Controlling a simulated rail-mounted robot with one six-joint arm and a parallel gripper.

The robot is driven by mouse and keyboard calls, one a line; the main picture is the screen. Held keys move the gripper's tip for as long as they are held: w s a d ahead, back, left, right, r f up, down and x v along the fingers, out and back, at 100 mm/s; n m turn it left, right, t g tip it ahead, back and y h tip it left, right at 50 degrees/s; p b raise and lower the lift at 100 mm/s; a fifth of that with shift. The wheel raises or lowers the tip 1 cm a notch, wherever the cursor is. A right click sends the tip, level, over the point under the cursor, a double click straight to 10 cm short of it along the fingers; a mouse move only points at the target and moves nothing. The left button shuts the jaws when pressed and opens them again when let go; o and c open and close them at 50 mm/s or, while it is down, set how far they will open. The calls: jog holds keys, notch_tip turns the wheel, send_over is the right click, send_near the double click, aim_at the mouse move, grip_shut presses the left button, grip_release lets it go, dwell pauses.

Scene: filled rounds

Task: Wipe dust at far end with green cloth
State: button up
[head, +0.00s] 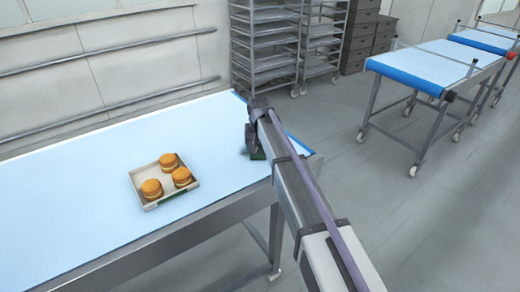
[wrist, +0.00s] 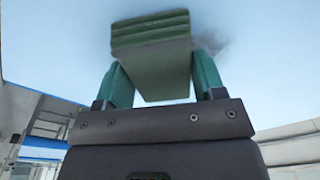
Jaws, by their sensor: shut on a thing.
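My gripper (wrist: 158,85) is shut on the folded green cloth (wrist: 152,30), with one teal finger on each side of it in the wrist view. In the head view the cloth (head: 253,143) is a small dark green patch under my gripper at the far end of the blue-white table (head: 100,190). The cloth seems to be at the table surface, but I cannot tell if it touches. A grey dust smudge (wrist: 212,40) shows just right of the cloth in the wrist view. In the head view my arm hides most of that area.
A shallow tray (head: 152,206) with three orange-brown filled rounds (head: 151,188) stands on the table, left of my gripper. Another blue-topped table (head: 425,65) is at the right.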

jog(key=shift+w+a, duration=0.7)
jog(key=shift+w, duration=0.25)
jog(key=shift+w+a, duration=0.65)
jog(key=shift+w, duration=0.35)
jog(key=shift+w+a, duration=0.7)
jog(key=shift+w, duration=0.25)
jog(key=shift+w+d, duration=0.6)
jog(key=shift+d, duration=0.35)
jog(key=shift+s+d, duration=1)
jog(key=shift+s, duration=0.5)
jog(key=shift+s+d, duration=1.05)
jog(key=shift+s, duration=0.4)
jog(key=shift+s+d, duration=1)
jog(key=shift+s, duration=0.5)
notch_tip(320, 180, up, 6)
jog(key=p, duration=0.6)
notch_tip(320, 180, up, 3)
jog(key=p, duration=0.3)
